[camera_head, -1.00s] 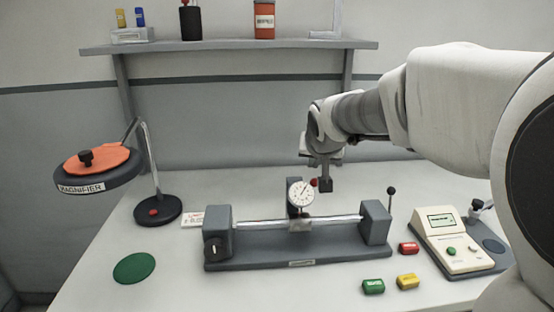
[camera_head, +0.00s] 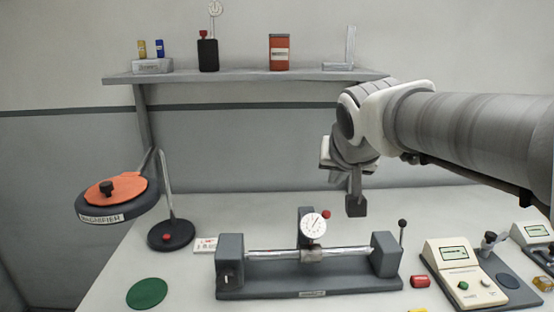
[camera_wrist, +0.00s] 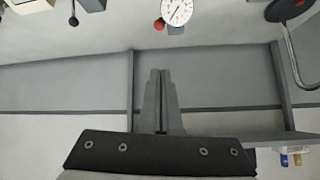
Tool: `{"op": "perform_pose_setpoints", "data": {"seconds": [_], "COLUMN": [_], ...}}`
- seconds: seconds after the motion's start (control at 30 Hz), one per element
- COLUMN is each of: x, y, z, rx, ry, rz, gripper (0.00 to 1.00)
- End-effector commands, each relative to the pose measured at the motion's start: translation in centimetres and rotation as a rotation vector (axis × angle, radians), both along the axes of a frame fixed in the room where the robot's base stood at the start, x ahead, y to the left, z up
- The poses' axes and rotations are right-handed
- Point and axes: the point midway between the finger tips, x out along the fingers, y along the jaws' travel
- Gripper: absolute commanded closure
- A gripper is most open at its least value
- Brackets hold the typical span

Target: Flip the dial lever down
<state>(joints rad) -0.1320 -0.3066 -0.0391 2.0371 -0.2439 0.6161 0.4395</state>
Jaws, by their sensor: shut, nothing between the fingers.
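The dial gauge (camera_head: 313,225) has a white face and stands behind the rod of a grey bench fixture (camera_head: 310,283). A red ball, seemingly the knob of the dial lever (camera_head: 326,214), sits at the upper right of the face. In the wrist view, which is upside down, the dial (camera_wrist: 177,10) and red knob (camera_wrist: 159,24) show at the top edge. My gripper (camera_head: 356,210) is shut and empty, right of the red knob and apart from it. Its closed fingers (camera_wrist: 160,75) point toward the bench in the wrist view. The lever's stem is too small to make out.
A black-knobbed rod (camera_head: 402,225) rises by the fixture's right end. A magnifier lamp (camera_head: 115,195) stands at the left. A shelf (camera_head: 240,76) spans the wall behind.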

Motion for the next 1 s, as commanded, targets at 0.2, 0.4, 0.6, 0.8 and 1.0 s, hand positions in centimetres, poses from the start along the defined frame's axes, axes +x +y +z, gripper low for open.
{"op": "perform_pose_setpoints", "data": {"seconds": [0.2,0.4,0.6,0.8,1.0], "x": [-2.2,-2.7,-2.7,-4.3,-11.4], "y": [0.1,0.2,0.2,-0.2,-1.0], "z": [2.2,2.5,2.5,1.4,-3.7], "rx": [0.001,0.000,0.000,-0.010,-0.043], "ry": [-0.001,0.000,0.000,0.030,0.160], "rz": [-0.001,0.000,0.000,0.008,0.069], "gripper": [1.00,1.00,1.00,1.00,1.00]}}
